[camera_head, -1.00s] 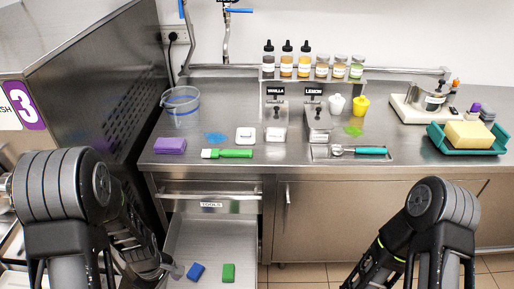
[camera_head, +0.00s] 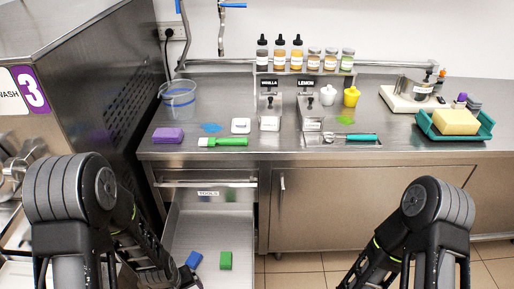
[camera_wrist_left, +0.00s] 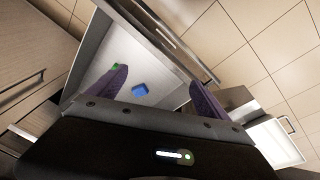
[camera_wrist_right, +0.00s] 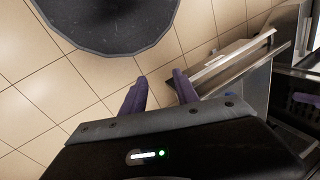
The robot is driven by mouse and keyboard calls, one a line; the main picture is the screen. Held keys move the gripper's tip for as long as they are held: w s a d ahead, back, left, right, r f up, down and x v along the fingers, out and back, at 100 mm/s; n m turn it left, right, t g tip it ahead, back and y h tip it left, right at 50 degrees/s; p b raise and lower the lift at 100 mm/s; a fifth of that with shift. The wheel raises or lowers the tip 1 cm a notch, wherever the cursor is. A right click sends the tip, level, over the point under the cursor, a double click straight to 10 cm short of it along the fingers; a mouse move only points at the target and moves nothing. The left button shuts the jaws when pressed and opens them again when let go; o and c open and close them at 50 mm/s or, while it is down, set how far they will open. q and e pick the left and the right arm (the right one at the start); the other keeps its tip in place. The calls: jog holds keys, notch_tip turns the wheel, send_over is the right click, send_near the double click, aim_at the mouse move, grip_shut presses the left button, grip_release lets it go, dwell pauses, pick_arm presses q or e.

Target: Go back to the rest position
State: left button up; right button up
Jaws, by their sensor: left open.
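My left arm (camera_head: 85,200) comes in at the lower left of the head view, and its forearm reaches down over the open drawer. My left gripper (camera_wrist_left: 157,75) has its two purple fingers wide apart and empty in the left wrist view. It hangs above the drawer, where a blue block (camera_wrist_left: 140,90) lies beyond the fingers. My right arm (camera_head: 425,215) is bent at the lower right of the head view. My right gripper (camera_wrist_right: 160,76) has its fingers apart and empty above the tiled floor. The head view does not show my right gripper.
The open tools drawer (camera_head: 210,226) holds a blue block (camera_head: 194,259) and a green block (camera_head: 226,260). The steel counter (camera_head: 300,150) carries a purple sponge (camera_head: 168,136), a green-handled brush (camera_head: 222,142), a scoop (camera_head: 350,137) and a teal tray (camera_head: 428,131). A machine stands left.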

pick_arm(q)
jog(key=s+d+f+m+h+b, duration=0.2)
jog(key=s+d+f+b, duration=0.3)
jog(key=d+f, duration=0.2)
jog(key=s+d+f+m+g+h+b, duration=0.1)
jog(key=s+d+f+m+h+b, duration=0.1)
jog(key=s+d+f+b, duration=0.3)
jog(key=s+d+f, duration=0.1)
jog(key=d+f, duration=0.2)
jog(key=f, duration=0.2)
jog(key=shift+s, duration=0.2)
pick_arm(e)
notch_tip(320, 180, down, 11)
jog(key=shift+w+r, duration=0.15)
jog(key=shift+w, duration=0.3)
jog(key=shift+a, duration=0.1)
jog(key=shift+o, duration=0.5)
